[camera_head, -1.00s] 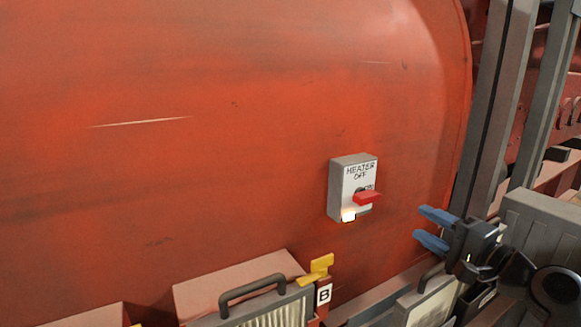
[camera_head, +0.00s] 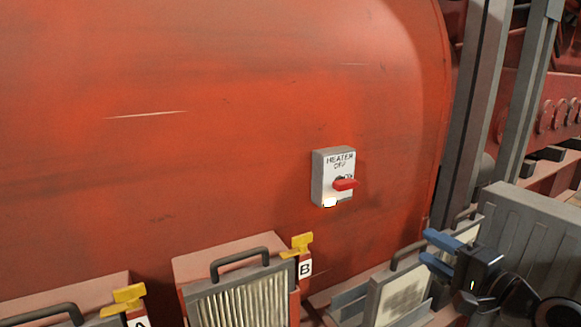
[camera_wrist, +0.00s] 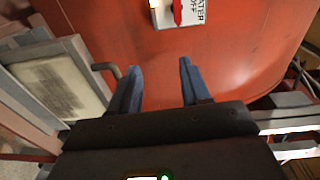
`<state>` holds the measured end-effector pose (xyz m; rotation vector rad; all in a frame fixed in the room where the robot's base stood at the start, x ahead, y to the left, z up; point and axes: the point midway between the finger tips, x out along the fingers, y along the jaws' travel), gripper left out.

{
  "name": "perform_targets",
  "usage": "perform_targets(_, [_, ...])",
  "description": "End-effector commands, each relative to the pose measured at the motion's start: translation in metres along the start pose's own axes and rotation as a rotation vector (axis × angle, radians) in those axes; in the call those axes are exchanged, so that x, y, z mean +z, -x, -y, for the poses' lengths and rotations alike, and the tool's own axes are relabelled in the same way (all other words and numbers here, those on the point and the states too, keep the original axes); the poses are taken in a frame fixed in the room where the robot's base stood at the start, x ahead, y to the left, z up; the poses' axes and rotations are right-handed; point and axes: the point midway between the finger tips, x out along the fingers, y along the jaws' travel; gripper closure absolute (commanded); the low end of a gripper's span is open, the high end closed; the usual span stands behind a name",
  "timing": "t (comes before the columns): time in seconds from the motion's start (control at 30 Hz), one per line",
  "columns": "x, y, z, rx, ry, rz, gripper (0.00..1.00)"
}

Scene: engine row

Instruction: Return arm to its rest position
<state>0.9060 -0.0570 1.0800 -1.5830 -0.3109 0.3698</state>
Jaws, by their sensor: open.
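My gripper (camera_head: 432,250) is at the lower right of the head view, its two blue fingers apart with nothing between them. It points left, to the right of and below the heater switch box, and is clear of it. In the wrist view my gripper (camera_wrist: 160,82) shows both blue fingers spread and empty. The heater switch box (camera_head: 320,185) is grey and white, fixed to the red tank, with a red handle (camera_head: 345,184) and a lit lamp at its lower edge. The box also shows at the top of the wrist view (camera_wrist: 198,14).
A framed filter (camera_head: 240,299) with a black handle and a yellow clip by label B (camera_head: 305,268) stands below the box. Another yellow clip (camera_head: 125,297) is by label A. A framed panel (camera_head: 398,299) and grey ribbed casing (camera_head: 530,230) lie near my gripper. Grey posts rise behind.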

Motion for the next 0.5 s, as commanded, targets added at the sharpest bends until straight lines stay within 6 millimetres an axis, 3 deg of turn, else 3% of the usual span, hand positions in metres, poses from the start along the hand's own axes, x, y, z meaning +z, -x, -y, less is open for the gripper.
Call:
perform_targets(0.27, [0.02,0.026,-0.05,0.075,0.072,-0.072,0.53])
perform_targets(0.37, [0.031,0.042,-0.073,0.113,0.115,-0.104,0.53])
perform_targets(0.5, [0.053,0.077,-0.112,0.186,0.211,-0.161,0.53])
